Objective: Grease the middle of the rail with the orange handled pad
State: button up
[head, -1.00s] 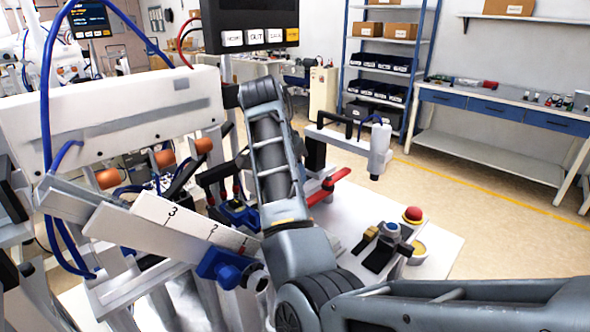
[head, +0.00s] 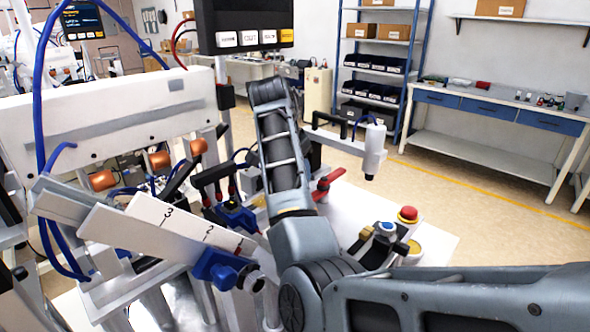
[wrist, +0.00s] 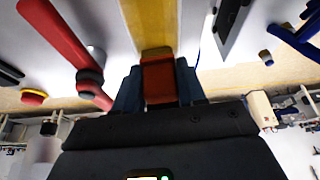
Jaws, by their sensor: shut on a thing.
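In the wrist view, my gripper (wrist: 158,92) is shut on the orange handle (wrist: 158,78) of the pad, with a blue-grey finger on each side. A yellow strip (wrist: 152,22) runs from the handle to the top edge; I cannot tell whether it is the pad or something behind it. In the head view, a sloping white bar (head: 135,235) marked with numbers lies at lower left, a blue clamp (head: 222,270) at its right end. It may be the rail, but I cannot be sure. My arm hides my gripper and the pad there.
A red lever (head: 326,186) and a red button (head: 408,214) stand on the white table right of my arm, with a white cylinder (head: 375,150) behind. The lever also shows in the wrist view (wrist: 60,45). A white beam (head: 110,120) spans the left. Open floor lies right.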

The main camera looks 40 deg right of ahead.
jog(key=shift+r, duration=3)
jog(key=shift+r, duration=0.1)
jog(key=shift+r, duration=1.4)
